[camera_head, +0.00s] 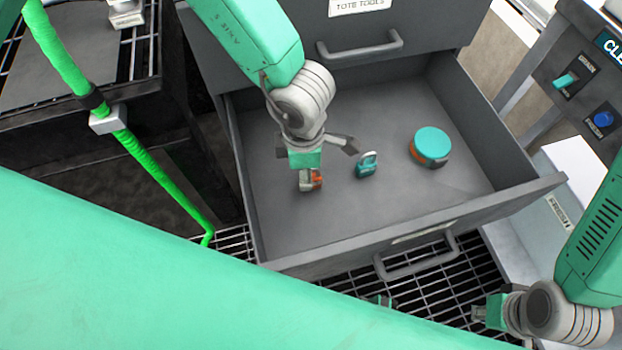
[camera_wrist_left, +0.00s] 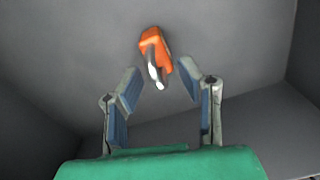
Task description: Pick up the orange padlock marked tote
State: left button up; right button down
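The orange padlock (camera_head: 318,178) is in the open drawer (camera_head: 400,100), partly hidden by my left gripper (camera_head: 314,160). In the left wrist view the padlock (camera_wrist_left: 152,42) shows an orange body, with its silver shackle toward the gripper. My left gripper (camera_wrist_left: 160,82) is open there, its two fingers spread, with the shackle near the gap between the tips and nothing held. Any marking on the padlock is unreadable. My right gripper (camera_head: 482,313) is at the lower right, outside the drawer; its finger state is unclear.
A teal padlock (camera_head: 366,166) stands in the drawer to the right of the orange one. A round teal-topped object (camera_head: 431,145) is farther right. The drawer's front wall (camera_head: 420,228) and side walls surround them. A closed drawer labelled TOTE TOOLS (camera_head: 360,5) is above.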

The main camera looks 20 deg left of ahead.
pick_arm(q)
jog(key=shift+d+r, duration=0.1)
jog(key=shift+d, duration=0.1)
grip_shut()
